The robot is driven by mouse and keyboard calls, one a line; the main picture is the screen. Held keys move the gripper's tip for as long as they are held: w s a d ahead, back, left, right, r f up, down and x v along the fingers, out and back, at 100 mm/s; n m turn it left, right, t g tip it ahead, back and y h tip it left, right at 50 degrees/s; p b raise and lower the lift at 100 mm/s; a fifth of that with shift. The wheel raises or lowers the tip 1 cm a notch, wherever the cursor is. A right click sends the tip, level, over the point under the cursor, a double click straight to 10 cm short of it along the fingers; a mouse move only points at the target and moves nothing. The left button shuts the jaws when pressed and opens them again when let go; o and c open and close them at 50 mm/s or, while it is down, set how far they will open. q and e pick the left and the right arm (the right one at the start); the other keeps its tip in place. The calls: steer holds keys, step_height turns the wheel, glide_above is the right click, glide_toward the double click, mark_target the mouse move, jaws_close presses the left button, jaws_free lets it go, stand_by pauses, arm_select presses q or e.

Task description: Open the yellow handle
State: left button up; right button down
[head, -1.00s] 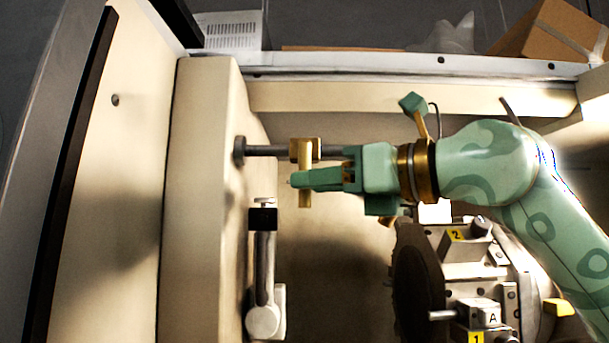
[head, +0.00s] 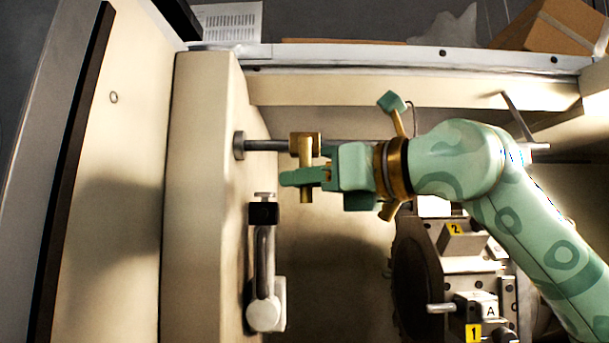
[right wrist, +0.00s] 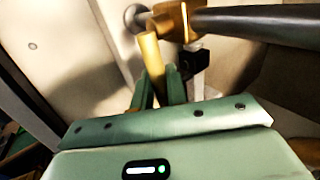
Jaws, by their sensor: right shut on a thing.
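The yellow handle (head: 305,144) is a brass-coloured clamp with a short bar, mounted on a dark horizontal rod (head: 270,145) near the left wall of the cell. In the head view the bar points down the picture from the rod. My right gripper (head: 303,178) reaches in from the right and is shut on this bar, its fingers around it below the clamp. The right wrist view shows the bar (right wrist: 150,58) running between the two fingers, with its clamp (right wrist: 172,24) on the rod. My left gripper is not in view.
A grey tool arm with a black head (head: 263,214) stands just below the handle in the head view. A dark turret (head: 418,270) with numbered tool blocks is at lower right, below my right arm. A cardboard box (head: 548,30) lies beyond the cell's back edge.

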steer(key=d+r+n+g+h+p, duration=0.3)
steer(key=h+p, duration=1)
steer(key=p, duration=1.3)
steer(key=shift+d+r+n+h, duration=0.3)
steer(key=shift+d+r+n, duration=0.7)
steer(key=shift+n, duration=0.6)
steer(key=shift+d+f, duration=0.1)
steer(key=shift+f, duration=0.05)
steer(key=c, duration=1.5)
jaws_free()
steer(key=shift+o, duration=0.2)
